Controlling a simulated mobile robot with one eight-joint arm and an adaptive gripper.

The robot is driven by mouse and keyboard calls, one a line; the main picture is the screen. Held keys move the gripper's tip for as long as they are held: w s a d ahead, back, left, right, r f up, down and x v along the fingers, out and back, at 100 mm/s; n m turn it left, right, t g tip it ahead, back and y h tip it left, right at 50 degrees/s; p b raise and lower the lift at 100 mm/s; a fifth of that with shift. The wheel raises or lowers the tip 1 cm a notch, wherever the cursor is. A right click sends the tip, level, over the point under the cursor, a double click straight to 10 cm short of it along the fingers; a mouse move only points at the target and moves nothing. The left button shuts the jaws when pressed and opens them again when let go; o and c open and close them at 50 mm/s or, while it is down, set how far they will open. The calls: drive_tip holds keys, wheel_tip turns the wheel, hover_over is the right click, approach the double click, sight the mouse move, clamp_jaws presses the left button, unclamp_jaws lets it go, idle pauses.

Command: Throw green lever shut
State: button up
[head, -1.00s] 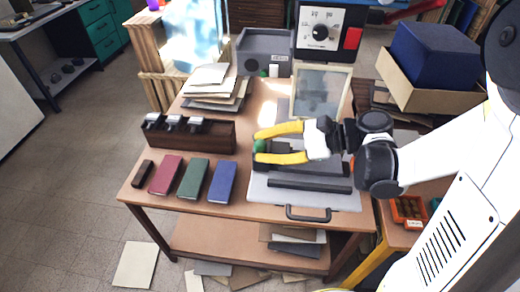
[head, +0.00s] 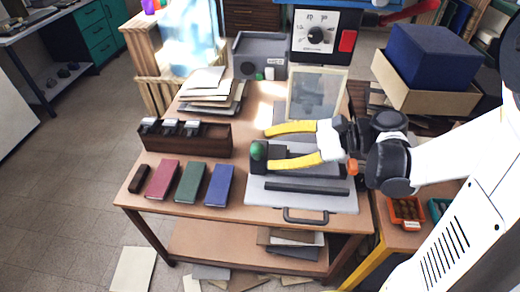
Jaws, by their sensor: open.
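The green lever knob (head: 259,148) sits on a dark block at the left edge of a grey plate device (head: 322,200) on the wooden table. My gripper (head: 267,148) has two yellow fingers, spread wide and pointing left. The upper finger passes behind the knob; the lower finger's tip is close to the dark block just below the knob. I cannot tell whether either finger touches it. Nothing is held between the fingers. My wrist hides part of the device's right side.
Red (head: 162,179), green (head: 190,181) and blue (head: 220,185) books lie at the table's front left. A dark wooden rack (head: 186,139) stands behind them. A framed panel (head: 316,95) and a dial box (head: 318,36) stand behind the gripper.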

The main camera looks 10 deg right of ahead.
drive_tip(key=v, duration=0.8)
drive_tip(key=shift+d, duration=0.2)
